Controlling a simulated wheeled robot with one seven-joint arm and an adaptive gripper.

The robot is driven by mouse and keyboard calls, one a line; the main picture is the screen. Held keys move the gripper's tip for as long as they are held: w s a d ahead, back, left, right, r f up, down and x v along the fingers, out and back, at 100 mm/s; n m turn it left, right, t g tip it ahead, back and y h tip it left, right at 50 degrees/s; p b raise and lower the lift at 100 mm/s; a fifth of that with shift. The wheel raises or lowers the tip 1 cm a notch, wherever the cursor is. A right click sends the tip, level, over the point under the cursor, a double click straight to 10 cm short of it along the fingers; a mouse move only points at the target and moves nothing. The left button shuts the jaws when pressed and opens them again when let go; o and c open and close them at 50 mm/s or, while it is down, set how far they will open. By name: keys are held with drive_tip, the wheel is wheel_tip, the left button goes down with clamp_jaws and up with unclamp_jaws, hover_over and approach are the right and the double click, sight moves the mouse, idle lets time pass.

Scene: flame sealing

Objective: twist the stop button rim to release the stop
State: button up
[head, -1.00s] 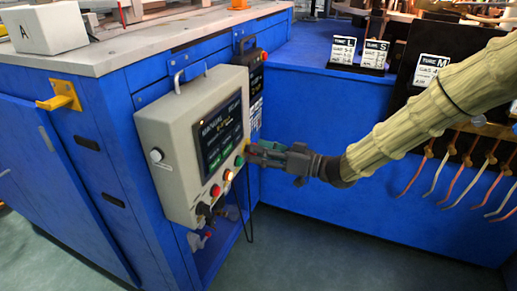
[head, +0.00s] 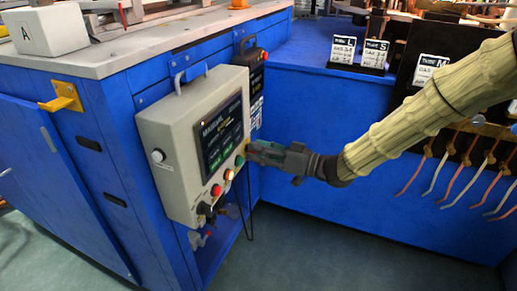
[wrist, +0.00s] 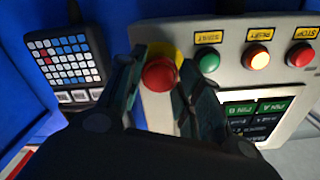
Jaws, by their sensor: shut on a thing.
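The red stop button (wrist: 160,75), a round mushroom cap on a yellow backing, is on the front of the grey control box (head: 172,180). In the wrist view my gripper (wrist: 161,68) has a finger on each side of the cap and is shut on it. The fingers hide parts of the button's sides, so the exact contact at the rim is hard to see. In the head view my gripper (head: 251,150) reaches the box's right edge from the right and covers the button.
Green (wrist: 208,62), orange (wrist: 257,57) and red STOP-labelled (wrist: 301,55) buttons sit beside it on the box. A display (head: 221,135) is close by. A dark keypad unit (wrist: 64,62) stands on the other side. A cable (head: 249,215) hangs below.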

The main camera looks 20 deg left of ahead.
drive_tip(key=shift+r+m+p, duration=0.1)
drive_tip(key=shift+m+p, duration=2.2)
drive_tip(key=shift+p, duration=1.95)
drive_tip(key=o, duration=0.8)
drive_tip(key=shift+d, duration=0.1)
drive_tip(key=d+p, duration=0.2)
drive_tip(key=d, duration=0.4)
drive_tip(key=shift+s+d+p, duration=0.15)
drive_tip(key=shift+d+p, duration=0.15)
drive_tip(key=shift+d, duration=0.1)
